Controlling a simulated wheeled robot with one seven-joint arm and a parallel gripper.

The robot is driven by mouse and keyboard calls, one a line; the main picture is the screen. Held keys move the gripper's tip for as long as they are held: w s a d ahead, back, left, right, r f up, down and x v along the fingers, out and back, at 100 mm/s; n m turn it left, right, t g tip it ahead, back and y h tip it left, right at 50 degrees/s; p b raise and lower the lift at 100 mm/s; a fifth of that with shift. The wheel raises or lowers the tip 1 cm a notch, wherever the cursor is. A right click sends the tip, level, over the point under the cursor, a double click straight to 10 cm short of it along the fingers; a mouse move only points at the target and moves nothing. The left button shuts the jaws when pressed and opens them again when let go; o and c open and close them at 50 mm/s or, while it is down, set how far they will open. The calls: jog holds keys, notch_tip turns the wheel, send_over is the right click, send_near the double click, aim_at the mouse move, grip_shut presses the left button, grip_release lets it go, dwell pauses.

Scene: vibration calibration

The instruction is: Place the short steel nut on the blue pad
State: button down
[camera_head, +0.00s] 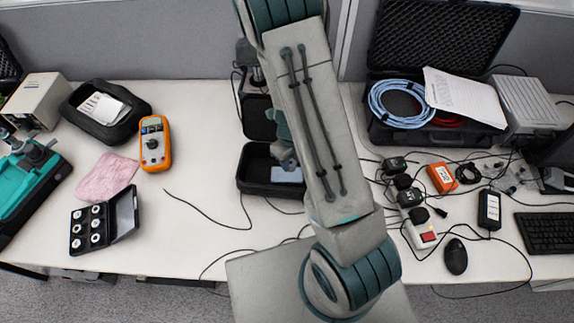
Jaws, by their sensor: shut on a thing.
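The light blue pad (288,175) lies in the open black box at the middle of the desk, partly covered by my arm. My gripper (288,160) shows only in part, at the left edge of my arm link, over the box and close to the pad. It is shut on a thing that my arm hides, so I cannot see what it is. I cannot pick out a short steel nut with certainty. Several pale metal ring-shaped pieces (96,224) sit in a small open black case (75,237) at the left.
Left of the box are an orange multimeter (153,143), a pink cloth (106,178) and a black pouch (84,102). Right are chargers, cables, a mouse (456,256) and a large open case (384,132). A thin black cable crosses the desk left of my arm.

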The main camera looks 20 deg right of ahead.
jog(key=shift+w+a+f, duration=0.35)
jog(key=shift+w+a, duration=0.05)
jog(key=shift+w, duration=0.1)
jog(key=shift+f, duration=2)
jog(key=shift+f, duration=0.2)
jog(key=c, duration=1.1)
grip_release()
jog(key=shift+r, duration=0.1)
